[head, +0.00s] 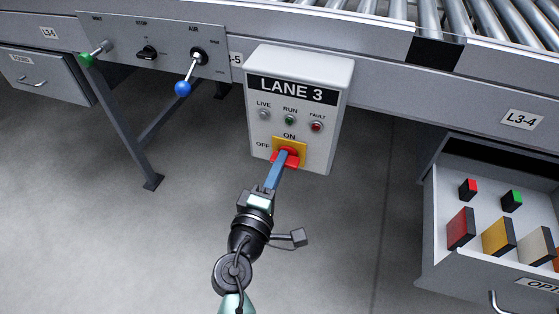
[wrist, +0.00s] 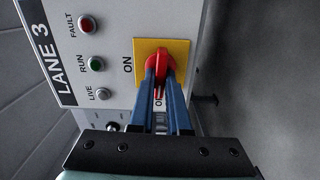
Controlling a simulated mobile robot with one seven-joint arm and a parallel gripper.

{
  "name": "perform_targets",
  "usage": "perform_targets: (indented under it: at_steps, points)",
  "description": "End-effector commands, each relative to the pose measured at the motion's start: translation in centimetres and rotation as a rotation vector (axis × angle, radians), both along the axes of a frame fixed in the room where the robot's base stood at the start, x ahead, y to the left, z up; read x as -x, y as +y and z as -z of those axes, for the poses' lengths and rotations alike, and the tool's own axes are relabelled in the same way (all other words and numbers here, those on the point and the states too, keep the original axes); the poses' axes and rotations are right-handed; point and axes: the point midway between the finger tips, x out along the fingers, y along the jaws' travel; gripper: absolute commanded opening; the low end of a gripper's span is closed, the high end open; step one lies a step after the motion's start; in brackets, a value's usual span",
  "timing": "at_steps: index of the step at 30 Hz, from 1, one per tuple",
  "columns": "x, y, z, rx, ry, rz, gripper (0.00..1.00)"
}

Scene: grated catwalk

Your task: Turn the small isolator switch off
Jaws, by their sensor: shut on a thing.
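The isolator switch is a red rotary handle (head: 289,153) on a yellow plate (head: 302,147), low on the front of the grey LANE 3 box (head: 325,95). ON is printed above the plate and OFF to its left. My gripper (head: 283,158) is shut on the red handle. In the wrist view the two blue fingers (wrist: 161,88) sit on either side of the handle (wrist: 161,64), against the yellow plate (wrist: 182,50). The handle's near end there lies by the OFF lettering, partly hidden by the fingers. I cannot tell exactly where it points.
LIVE, RUN and FAULT lamps (head: 290,119) sit above the switch. A panel (head: 165,45) at upper left carries a green-knobbed lever (head: 88,60), a black STOP knob (head: 147,52) and a blue-knobbed lever (head: 183,88). An open drawer (head: 445,235) with coloured blocks is at right.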

Motion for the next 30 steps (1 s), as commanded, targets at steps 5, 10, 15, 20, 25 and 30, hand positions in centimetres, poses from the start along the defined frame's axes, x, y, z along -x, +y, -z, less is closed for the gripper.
perform_targets:
  at_steps: [5,10,15,20,25,30]
  points:
    - [0.06,0.05,0.10,0.049,0.018,-0.001,0.00]
    - [0.05,0.06,0.16,0.067,0.024,-0.001,0.00]
    - [0.05,0.06,0.18,0.071,0.025,-0.001,0.00]
    - [0.07,0.05,0.19,0.070,0.025,-0.001,0.00]
    - [0.05,0.05,0.17,0.069,0.024,-0.001,0.38]
    - [0.02,0.02,0.11,0.067,0.023,0.000,0.45]
